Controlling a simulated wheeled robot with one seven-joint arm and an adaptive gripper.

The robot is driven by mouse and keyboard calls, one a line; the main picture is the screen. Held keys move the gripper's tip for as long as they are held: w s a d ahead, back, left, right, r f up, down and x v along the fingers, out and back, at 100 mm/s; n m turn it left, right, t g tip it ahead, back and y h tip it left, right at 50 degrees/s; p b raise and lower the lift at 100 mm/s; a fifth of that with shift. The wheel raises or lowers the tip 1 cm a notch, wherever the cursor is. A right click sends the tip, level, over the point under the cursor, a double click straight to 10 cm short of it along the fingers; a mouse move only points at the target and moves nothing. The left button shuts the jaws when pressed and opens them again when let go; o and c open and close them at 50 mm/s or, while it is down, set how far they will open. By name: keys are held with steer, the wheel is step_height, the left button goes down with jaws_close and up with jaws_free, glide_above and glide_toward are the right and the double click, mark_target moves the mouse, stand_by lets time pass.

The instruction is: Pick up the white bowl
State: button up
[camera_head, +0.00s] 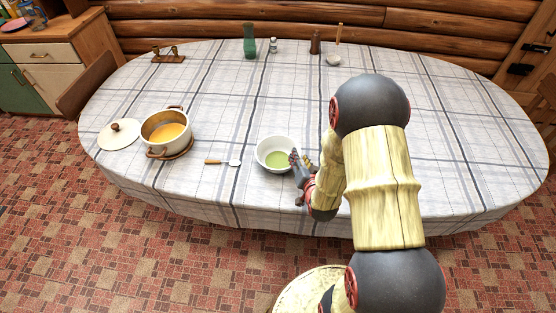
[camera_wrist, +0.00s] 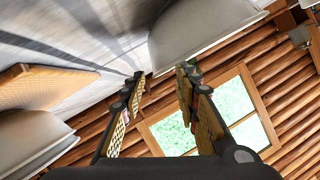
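The white bowl (camera_head: 262,157) stands upright on the table near its front edge and holds something pale green. My gripper (camera_head: 296,158) is at the bowl's right side, close to the rim. In the wrist view a large pale curved surface (camera_wrist: 195,28), which looks like the bowl, fills the top, just beyond the fingertips. The two fingers of my gripper (camera_wrist: 161,74) are apart with a gap between them. Whether a finger touches the rim, I cannot tell.
The checked tablecloth (camera_head: 225,110) covers an oval table. Left of the bowl are a spoon (camera_head: 222,162), a pot (camera_head: 155,142) of orange soup and its lid (camera_head: 112,137). A green vase (camera_head: 249,45) and small items stand at the back. The cloth behind the bowl is clear.

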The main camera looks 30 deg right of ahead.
steer(key=b+x, duration=0.1)
steer(key=x, duration=0.1)
steer(key=b+x, duration=0.1)
steer(key=x, duration=0.1)
steer(key=shift+w+a+f, duration=0.1)
steer(key=shift+w+f, duration=0.05)
steer(key=shift+f, duration=0.25)
steer(key=shift+w, duration=0.4)
steer(key=shift+c, duration=1.3)
jaws_close()
